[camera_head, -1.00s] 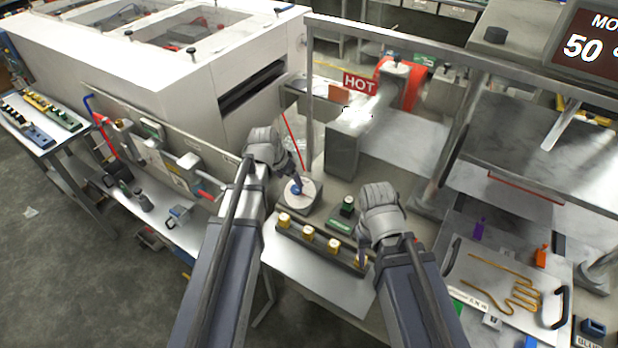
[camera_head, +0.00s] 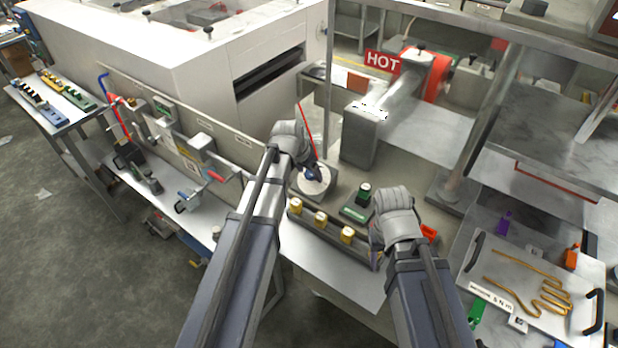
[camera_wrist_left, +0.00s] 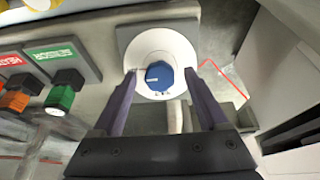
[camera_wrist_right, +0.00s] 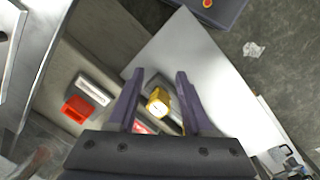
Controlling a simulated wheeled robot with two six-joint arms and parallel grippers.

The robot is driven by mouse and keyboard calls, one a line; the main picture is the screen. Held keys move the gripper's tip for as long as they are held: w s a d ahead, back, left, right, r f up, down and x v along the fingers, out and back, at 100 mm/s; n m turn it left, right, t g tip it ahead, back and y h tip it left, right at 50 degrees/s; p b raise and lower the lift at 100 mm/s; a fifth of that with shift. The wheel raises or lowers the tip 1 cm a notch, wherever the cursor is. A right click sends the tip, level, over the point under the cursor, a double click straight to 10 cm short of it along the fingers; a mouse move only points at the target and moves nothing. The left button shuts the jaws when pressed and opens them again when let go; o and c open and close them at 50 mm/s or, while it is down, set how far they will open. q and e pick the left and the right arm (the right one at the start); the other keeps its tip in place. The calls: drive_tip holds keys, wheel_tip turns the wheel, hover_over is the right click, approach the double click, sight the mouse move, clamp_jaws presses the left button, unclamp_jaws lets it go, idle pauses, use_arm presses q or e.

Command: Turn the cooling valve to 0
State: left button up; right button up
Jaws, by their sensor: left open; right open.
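A blue knob (camera_wrist_left: 159,75) sits at the centre of a round white dial (camera_wrist_left: 148,42) on a grey block; it looks like the cooling valve, though I can read no name on it. The dial also shows in the head view (camera_head: 303,183), partly hidden by my left gripper (camera_head: 314,172). In the left wrist view, the open fingers of my left gripper (camera_wrist_left: 160,76) stand on either side of the knob; I cannot tell whether they touch it. My right gripper (camera_head: 376,256) is open and empty above the row of yellow knobs, with one yellow knob (camera_wrist_right: 158,103) between its fingers in view.
Yellow knobs (camera_head: 320,219) stand in a row before the dial. A grey block (camera_head: 360,137) and HOT sign (camera_head: 382,62) stand behind. A tray (camera_head: 488,268) with bent copper-coloured tubes lies at right.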

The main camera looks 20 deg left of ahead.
use_arm(q)
clamp_jaws()
idle(0.7)
